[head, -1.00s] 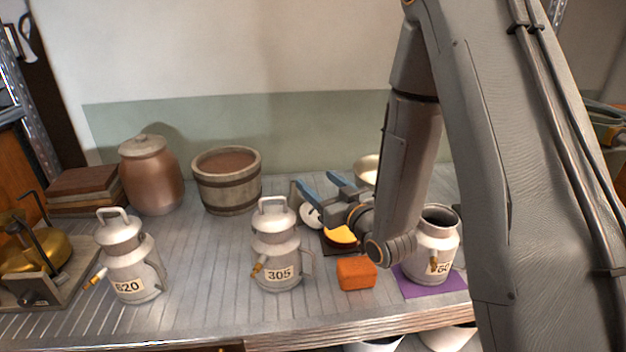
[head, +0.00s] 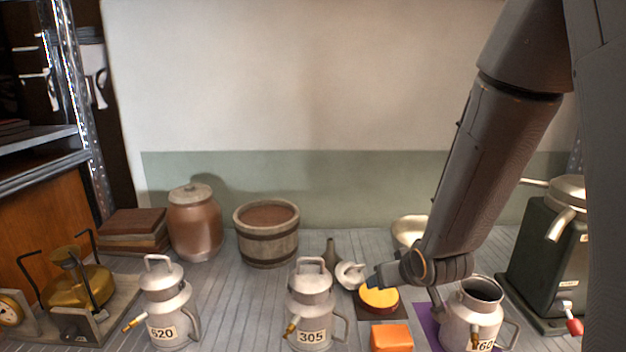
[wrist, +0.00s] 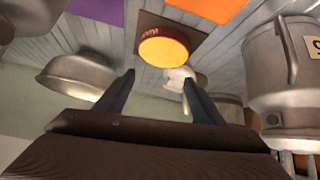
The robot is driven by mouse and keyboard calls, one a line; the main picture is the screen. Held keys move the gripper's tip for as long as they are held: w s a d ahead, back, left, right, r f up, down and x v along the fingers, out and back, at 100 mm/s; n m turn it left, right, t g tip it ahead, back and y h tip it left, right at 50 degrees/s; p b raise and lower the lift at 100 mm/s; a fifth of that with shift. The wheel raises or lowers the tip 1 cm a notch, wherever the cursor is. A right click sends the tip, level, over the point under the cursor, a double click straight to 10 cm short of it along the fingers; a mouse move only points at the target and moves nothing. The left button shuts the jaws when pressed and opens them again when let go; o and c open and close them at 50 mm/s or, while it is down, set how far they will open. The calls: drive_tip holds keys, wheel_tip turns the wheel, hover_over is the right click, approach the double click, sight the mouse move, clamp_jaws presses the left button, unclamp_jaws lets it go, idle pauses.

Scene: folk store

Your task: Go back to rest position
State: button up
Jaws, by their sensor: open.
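My gripper (wrist: 158,98) is open in the wrist view, with nothing between its two dark blue fingers. In the head view my gripper (head: 372,284) is partly hidden by its own wrist, above the counter by a round yellow-topped item (head: 379,297) on a dark square base. That item also shows in the wrist view (wrist: 163,50). An open milk can marked 60 (head: 470,318) stands on a purple mat (head: 429,322) right of the gripper.
Lidded cans 305 (head: 311,312) and 620 (head: 168,310) stand at the front. An orange block (head: 391,337) lies near them. A wooden tub (head: 267,236), a brown jar (head: 195,225) and a brass scale (head: 78,288) stand left. A dark green machine (head: 545,262) stands right.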

drive_tip(key=s+g, duration=0.1)
drive_tip(key=s, duration=0.2)
drive_tip(key=s+d+r+m+g, duration=0.1)
drive_tip(key=s+g, duration=0.1)
drive_tip(key=s, duration=0.2)
drive_tip(key=s+g+h+p, duration=0.1)
drive_tip(key=s, duration=0.2)
drive_tip(key=shift+s+d+r+g, duration=0.2)
drive_tip(key=shift+d+g, duration=0.1)
drive_tip(key=shift+d, duration=0.1)
drive_tip(key=s+r+m+g, duration=0.1)
drive_tip(key=s+g, duration=0.3)
drive_tip(key=s, duration=0.7)
drive_tip(key=shift+a+r+p, duration=0.3)
drive_tip(key=shift+a+r, duration=0.15)
drive_tip(key=shift+r, duration=0.4)
